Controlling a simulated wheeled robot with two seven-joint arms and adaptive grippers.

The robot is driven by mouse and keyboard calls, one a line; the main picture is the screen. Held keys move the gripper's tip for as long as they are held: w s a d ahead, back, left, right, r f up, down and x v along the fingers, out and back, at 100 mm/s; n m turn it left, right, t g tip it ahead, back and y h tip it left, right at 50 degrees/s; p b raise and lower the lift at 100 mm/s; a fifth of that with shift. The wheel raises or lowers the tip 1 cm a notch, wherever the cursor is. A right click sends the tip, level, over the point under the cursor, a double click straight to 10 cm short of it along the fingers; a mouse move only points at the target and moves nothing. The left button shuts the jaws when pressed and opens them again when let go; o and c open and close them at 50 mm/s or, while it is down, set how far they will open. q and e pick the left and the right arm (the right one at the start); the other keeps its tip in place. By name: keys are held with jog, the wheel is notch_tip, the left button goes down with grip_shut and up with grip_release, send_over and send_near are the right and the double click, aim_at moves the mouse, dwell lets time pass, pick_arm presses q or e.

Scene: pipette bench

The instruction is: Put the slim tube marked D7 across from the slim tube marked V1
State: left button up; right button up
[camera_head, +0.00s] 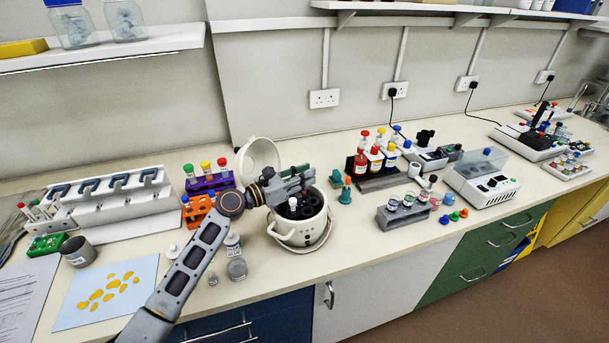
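A white round centrifuge-like pot (280,238) stands mid-bench with its lid (260,155) raised at the back. Its dark rotor (309,208) shows inside, with small pale tops at its left side. My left gripper (306,181) is over the back of the pot's opening, side-on, and hides part of the inside. I cannot tell whether its fingers are open or shut. Capped tubes in green, yellow and red stand in a purple rack (208,184) behind left. An orange rack (199,209) is in front of it. The marks D7 and V1 are too small to read. My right gripper is not in view.
Bottles (232,246) and a small glass jar (237,269) stand left of the pot, near my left arm. A rack with larger red, yellow and blue-capped bottles (374,160) and a grey rack (403,217) stand to the right. A white pipette stand (120,215) is at left.

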pick_arm(q)
jog(key=o, duration=0.4)
jog(key=shift+f, duration=0.25)
jog(key=shift+a, duration=0.15)
jog(key=v, duration=1.1)
jog(key=shift+s+a, duration=0.25)
jog(key=shift+r, duration=0.2)
dwell(0.5)
